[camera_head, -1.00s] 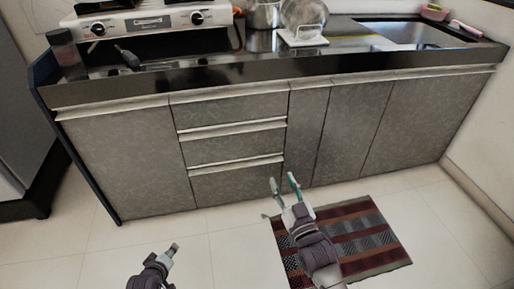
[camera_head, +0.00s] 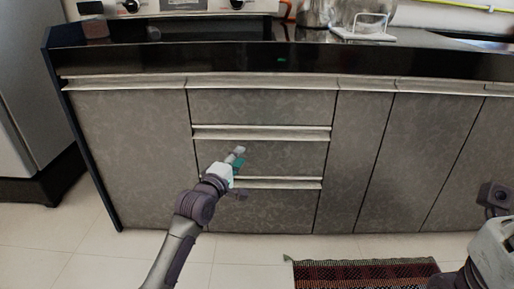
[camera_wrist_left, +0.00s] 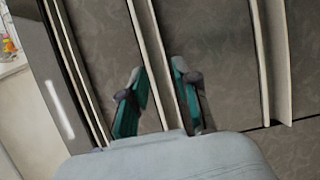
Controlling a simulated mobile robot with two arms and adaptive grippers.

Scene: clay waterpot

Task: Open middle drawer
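The middle drawer (camera_head: 290,155) is a grey patterned front in a stack of three, and it looks shut. Its handle is a pale horizontal rail (camera_head: 285,132) along its top edge. My left gripper (camera_head: 239,158) is in front of this drawer, towards its left side. In the left wrist view the left gripper's teal fingers (camera_wrist_left: 160,98) are apart, one on each side of the middle rail (camera_wrist_left: 151,55). Contact with the rail cannot be told. Part of my right arm shows at the lower right, but its fingers are out of view.
The top drawer (camera_head: 265,105) and bottom drawer (camera_head: 275,210) look shut. A black counter (camera_head: 220,60) runs above, with a stove (camera_head: 185,6) and a metal pot (camera_head: 316,12). A striped mat (camera_head: 365,272) lies on the floor at the right.

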